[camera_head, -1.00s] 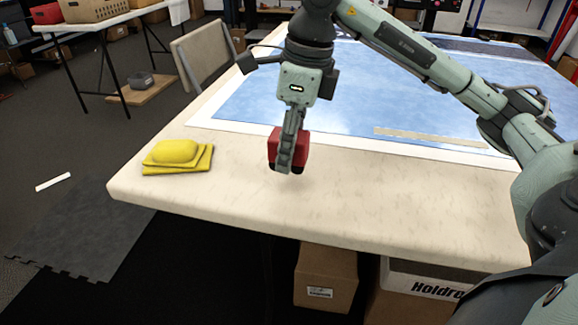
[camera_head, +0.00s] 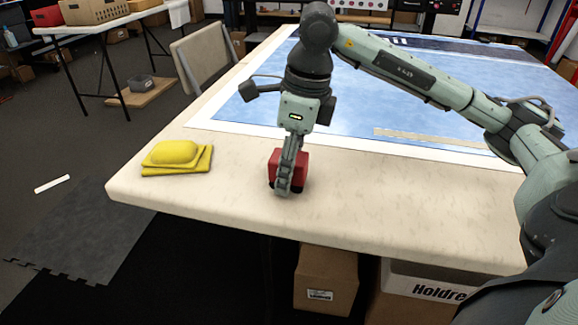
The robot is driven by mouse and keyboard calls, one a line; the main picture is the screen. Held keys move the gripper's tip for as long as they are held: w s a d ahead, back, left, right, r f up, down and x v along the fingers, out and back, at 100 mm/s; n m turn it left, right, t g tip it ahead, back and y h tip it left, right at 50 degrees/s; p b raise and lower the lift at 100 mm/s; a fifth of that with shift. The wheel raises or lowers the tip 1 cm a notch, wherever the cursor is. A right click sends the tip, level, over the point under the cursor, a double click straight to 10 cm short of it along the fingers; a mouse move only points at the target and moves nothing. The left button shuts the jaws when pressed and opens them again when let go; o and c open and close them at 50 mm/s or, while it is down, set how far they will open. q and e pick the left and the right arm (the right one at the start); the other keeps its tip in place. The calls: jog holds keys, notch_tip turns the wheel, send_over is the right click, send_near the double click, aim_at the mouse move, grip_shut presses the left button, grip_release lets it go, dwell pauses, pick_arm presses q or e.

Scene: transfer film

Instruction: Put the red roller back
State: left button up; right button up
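The red roller (camera_head: 275,160) is a small red block with dark ends at its bottom, low at the table's near edge, left of centre. It looks to be at the tabletop, but I cannot tell whether it touches. My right gripper (camera_head: 284,184) points straight down over it, one finger across its front, and appears shut on it. The far finger is hidden. The white table (camera_head: 420,208) has a large blue printed film (camera_head: 440,105) on it. My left gripper is not in view.
A yellow folded cloth with a yellow pad (camera_head: 176,157) lies left of the roller. A cream strip (camera_head: 430,139) lies on the film's near edge. Cardboard boxes (camera_head: 325,278) stand under the table.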

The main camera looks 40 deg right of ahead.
aim_at(299, 158)
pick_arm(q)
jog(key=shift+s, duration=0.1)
pick_arm(e)
jog(key=shift+r, duration=0.2)
jog(key=r, duration=0.3)
jog(key=r+p, duration=0.1)
jog(key=r, duration=0.3)
jog(key=s+d+r+p, duration=0.1)
jog(key=r, duration=0.3)
jog(key=shift+s, duration=0.1)
jog(key=shift+s+d+r, duration=0.1)
jog(key=shift+r, duration=0.3)
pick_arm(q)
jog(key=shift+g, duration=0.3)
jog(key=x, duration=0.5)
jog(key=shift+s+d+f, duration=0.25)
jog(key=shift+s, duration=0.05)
